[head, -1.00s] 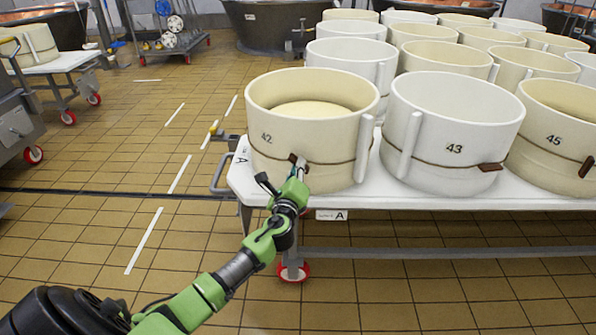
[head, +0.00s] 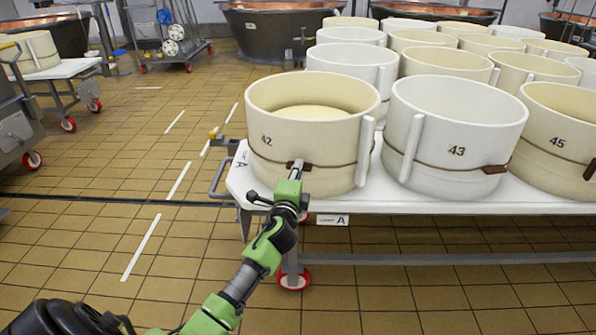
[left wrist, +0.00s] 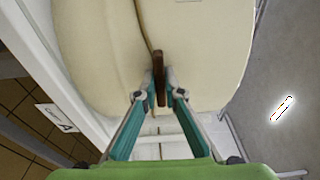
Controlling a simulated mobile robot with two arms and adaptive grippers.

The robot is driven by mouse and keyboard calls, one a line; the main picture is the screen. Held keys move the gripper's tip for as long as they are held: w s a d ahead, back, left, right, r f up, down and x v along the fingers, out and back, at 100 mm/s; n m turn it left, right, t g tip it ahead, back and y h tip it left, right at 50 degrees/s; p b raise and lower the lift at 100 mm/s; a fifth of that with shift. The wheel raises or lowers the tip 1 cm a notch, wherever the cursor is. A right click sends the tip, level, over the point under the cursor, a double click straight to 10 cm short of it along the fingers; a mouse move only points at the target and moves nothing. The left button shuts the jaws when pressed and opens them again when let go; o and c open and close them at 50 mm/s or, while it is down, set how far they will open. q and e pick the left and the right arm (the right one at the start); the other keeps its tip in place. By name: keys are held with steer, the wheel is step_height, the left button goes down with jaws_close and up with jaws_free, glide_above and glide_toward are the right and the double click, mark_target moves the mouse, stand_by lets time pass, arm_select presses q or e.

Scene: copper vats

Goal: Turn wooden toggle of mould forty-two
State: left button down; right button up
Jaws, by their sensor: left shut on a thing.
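Mould forty-two (head: 318,120) is a cream round mould at the near left corner of the white table, with "42" on its side and a cord around it. Its brown wooden toggle (head: 305,167) sits on the cord at the front. My left gripper (head: 297,166) is at the toggle from the front. In the left wrist view the toggle (left wrist: 160,72) stands lengthwise between the two teal fingers (left wrist: 161,95), which are closed on it. In the head view the fingers partly hide the toggle. My right gripper is not in view.
White mould 43 (head: 453,125) stands close on the right, with cream mould 45 (head: 560,130) beyond it. Several more moulds stand behind on the white wheeled table (head: 390,200). The tiled floor to the left is mostly clear.

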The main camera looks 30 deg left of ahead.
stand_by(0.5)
arm_select(q)
steer(key=c, duration=2.1)
jaws_free()
steer(key=shift+c, duration=0.2)
steer(key=shift+s, duration=0.15)
steer(key=v, duration=1.1)
steer(key=shift+s, duration=0.4)
steer(key=shift+d, duration=0.15)
